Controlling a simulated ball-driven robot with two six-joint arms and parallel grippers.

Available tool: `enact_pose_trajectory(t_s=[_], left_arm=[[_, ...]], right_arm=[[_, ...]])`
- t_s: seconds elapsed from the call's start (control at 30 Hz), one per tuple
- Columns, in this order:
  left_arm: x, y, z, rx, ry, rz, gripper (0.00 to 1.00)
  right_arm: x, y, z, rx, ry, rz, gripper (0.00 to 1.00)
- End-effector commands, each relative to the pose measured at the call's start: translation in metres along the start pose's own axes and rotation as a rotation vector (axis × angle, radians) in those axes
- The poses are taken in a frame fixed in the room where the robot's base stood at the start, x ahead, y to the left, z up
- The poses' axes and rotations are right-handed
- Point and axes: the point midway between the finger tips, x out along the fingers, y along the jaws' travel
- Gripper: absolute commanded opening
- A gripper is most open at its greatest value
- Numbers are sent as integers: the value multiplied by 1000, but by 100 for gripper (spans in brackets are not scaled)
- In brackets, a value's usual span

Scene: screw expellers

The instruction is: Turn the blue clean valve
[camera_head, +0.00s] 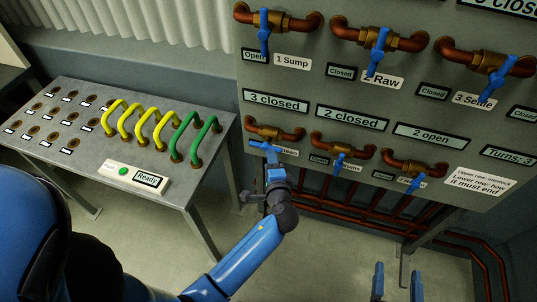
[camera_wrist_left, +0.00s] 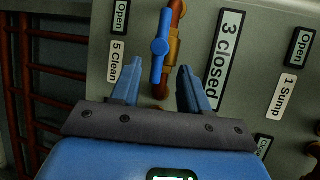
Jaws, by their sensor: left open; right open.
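The blue clean valve (camera_head: 264,147) is at the left end of the panel's lower row, its lever lying nearly sideways on a copper pipe. In the left wrist view its lever (camera_wrist_left: 160,46) stands beside the labels "Clean" and "Open". My left gripper (camera_head: 275,170) is open just in front of this valve and partly covers it. In the left wrist view my left gripper (camera_wrist_left: 159,72) has its two fingers on either side of the lever's near end, with gaps visible and no grip. My right gripper (camera_head: 397,284) is open and empty at the bottom right, away from the panel.
Other blue valves, such as the Sump valve (camera_head: 264,32) and the lower middle valve (camera_head: 340,162), stand close by on the grey panel (camera_head: 305,75). A metal table (camera_head: 205,215) with yellow and green handles stands at the left. Red pipes (camera_head: 350,211) run below the panel.

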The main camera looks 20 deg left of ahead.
Motion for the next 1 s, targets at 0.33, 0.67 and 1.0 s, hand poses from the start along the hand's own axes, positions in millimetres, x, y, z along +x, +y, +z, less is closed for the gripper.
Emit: enact_pose_trajectory(t_s=[0.33, 0.67, 1.0], left_arm=[[-27, 0, 0, 1, 0, 0, 45], [-28, 0, 0, 1, 0, 0, 45], [-52, 7, 12, 3, 2, 1, 45]], right_arm=[[0, 0, 3, 0, 0, 0, 75], [0, 0, 2, 0, 0, 0, 75], [0, 0, -5, 0, 0, 0, 75]])
